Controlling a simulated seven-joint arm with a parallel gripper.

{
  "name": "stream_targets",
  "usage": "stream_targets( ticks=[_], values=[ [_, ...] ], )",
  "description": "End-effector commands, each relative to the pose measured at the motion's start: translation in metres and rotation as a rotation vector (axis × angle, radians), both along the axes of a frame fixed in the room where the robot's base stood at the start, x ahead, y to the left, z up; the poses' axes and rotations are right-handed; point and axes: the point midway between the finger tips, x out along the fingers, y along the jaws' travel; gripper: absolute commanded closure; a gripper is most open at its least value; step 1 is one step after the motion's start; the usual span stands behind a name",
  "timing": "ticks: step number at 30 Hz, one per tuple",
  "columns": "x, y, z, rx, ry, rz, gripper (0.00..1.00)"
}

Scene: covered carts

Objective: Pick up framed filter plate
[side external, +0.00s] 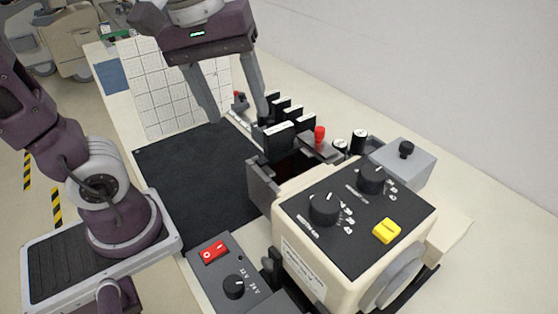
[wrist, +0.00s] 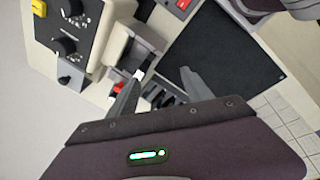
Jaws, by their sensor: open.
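Several black plates with pale top edges stand upright in the side view. The nearest plate (side external: 279,141) sits at the open slot of a grey holder (side external: 264,188) on the cream instrument; the others stand in a row (side external: 293,111) behind it. I cannot tell for sure which is the framed filter plate. My gripper (side external: 239,119) is open and empty, pointing down above the left side of the row. In the wrist view my gripper (wrist: 161,75) has its fingers spread; one fingertip overlaps the view near the white-topped plate (wrist: 140,73). Contact is not clear.
The cream instrument (side external: 310,269) has black knobs and a yellow button. A red-topped part (side external: 319,134), black-and-white cylinders and a grey box (side external: 403,164) stand right of the row. A dark mat (side external: 190,179) lies clear on the left, before a white grid board (side external: 165,85).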

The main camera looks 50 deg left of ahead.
Motion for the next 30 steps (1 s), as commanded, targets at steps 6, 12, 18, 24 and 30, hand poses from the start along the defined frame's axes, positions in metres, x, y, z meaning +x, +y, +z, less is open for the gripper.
stream_targets(
  ticks=[6, 12, 18, 24, 30],
  values=[
    [0.053, -0.017, 0.002, -0.125, 0.246, 0.594, 0.42],
    [0.061, -0.022, -0.011, -0.136, 0.294, 0.720, 0.42],
    [0.056, -0.028, -0.046, -0.134, 0.294, 0.716, 0.42],
    [0.057, -0.031, -0.068, -0.136, 0.288, 0.716, 0.42],
    [0.057, -0.030, -0.068, -0.137, 0.286, 0.715, 0.46]
  ],
)
